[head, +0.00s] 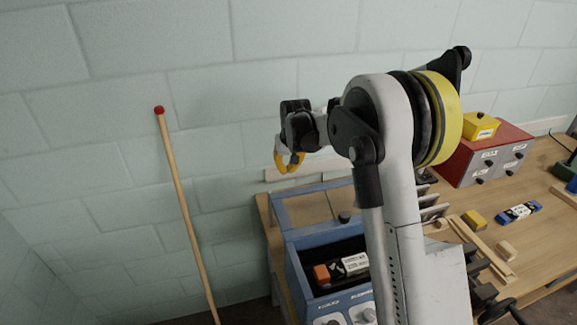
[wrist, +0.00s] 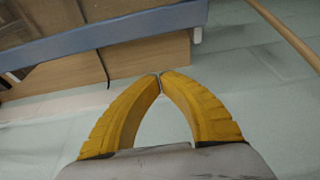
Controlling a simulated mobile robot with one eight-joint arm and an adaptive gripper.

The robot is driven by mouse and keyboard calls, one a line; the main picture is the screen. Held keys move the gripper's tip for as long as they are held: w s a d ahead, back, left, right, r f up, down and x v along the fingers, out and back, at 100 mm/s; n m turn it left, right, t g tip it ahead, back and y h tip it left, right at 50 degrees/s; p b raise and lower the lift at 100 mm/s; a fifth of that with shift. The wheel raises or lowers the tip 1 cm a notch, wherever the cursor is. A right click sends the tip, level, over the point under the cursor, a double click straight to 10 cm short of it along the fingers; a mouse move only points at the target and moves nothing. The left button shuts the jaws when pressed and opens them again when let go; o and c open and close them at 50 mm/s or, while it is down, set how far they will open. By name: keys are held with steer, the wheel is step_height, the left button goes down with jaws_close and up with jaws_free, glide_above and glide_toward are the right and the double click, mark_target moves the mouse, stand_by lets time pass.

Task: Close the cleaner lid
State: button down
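The cleaner is a blue box (head: 292,272) at the left end of the wooden bench, with control knobs on its front. Its blue-framed lid (head: 279,216) with a see-through pane stands open at the back. An orange, black and white item (head: 340,269) lies inside the cleaner. My gripper (head: 289,165) is above and behind the lid, apart from it in the head view. In the wrist view, the yellow fingers (wrist: 160,76) meet at their tips with nothing between them. A blue bar (wrist: 115,40), likely the lid's edge, crosses beyond them. My arm hides the cleaner's right side.
A wooden pole with a red tip (head: 177,190) leans at the left, also visible in the wrist view (wrist: 287,33). A red and grey drawer box (head: 485,155), yellow blocks and a blue-white item (head: 519,212) are on the bench (head: 535,180) at right.

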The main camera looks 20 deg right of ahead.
mark_target(308, 226)
steer(key=f, duration=0.1)
steer(key=s+f, duration=0.1)
steer(key=f, duration=0.1)
steer(key=s+f+b, duration=0.1)
steer(key=shift+s+f, duration=0.15)
steer(key=shift+f, duration=0.1)
steer(key=shift+s, duration=0.15)
steer(key=s+b, duration=0.1)
steer(key=s, duration=1.7)
steer(key=shift+s, duration=0.3)
